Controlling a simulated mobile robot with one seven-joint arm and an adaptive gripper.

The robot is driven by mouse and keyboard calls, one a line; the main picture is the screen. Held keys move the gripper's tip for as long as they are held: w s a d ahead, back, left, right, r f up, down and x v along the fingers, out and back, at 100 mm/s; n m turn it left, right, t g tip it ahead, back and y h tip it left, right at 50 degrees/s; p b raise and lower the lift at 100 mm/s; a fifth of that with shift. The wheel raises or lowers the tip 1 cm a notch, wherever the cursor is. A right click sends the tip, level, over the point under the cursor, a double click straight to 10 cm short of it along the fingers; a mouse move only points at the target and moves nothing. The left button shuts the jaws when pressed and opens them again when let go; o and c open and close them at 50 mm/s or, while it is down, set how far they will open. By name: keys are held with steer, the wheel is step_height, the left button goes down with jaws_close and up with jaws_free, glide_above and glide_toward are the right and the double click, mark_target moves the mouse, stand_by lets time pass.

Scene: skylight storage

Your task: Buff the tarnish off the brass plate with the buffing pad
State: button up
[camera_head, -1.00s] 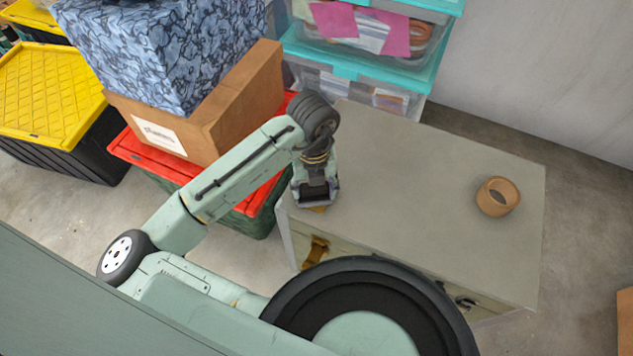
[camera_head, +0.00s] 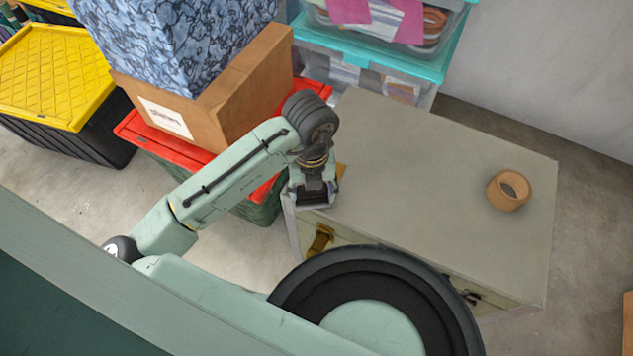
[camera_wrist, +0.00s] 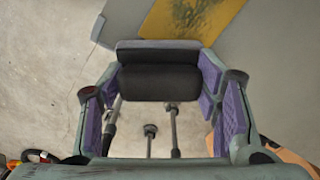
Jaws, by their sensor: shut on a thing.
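The brass plate (camera_wrist: 190,16) is yellow with a dark tarnish patch and shows at the top of the wrist view. In the head view only a sliver of it (camera_head: 341,172) shows, right of my gripper, on the chest top. My gripper (camera_head: 314,198) is at the chest's front left corner. In the wrist view my gripper (camera_wrist: 160,85) has purple-lined fingers shut on the buffing pad (camera_wrist: 158,82), a black block with a grey upper part. The pad overlaps the plate's near edge in that view. I cannot tell whether they touch.
The grey-green chest (camera_head: 430,170) has brass latches on its front. A tan ring (camera_head: 508,190) lies at its right; the middle is clear. A cardboard box (camera_head: 215,100) on a red-lidded bin (camera_head: 140,128) stands left, close to my arm. Teal-lidded bins (camera_head: 390,60) stand behind.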

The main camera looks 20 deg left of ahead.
stand_by(0.4)
steer(key=shift+w, duration=2.25)
steer(key=shift+d, duration=0.1)
steer(key=shift+w+p, duration=0.3)
steer(key=shift+w, duration=2.05)
steer(key=shift+w+d, duration=0.1)
steer(key=shift+w, duration=2.25)
steer(key=shift+r, duration=0.15)
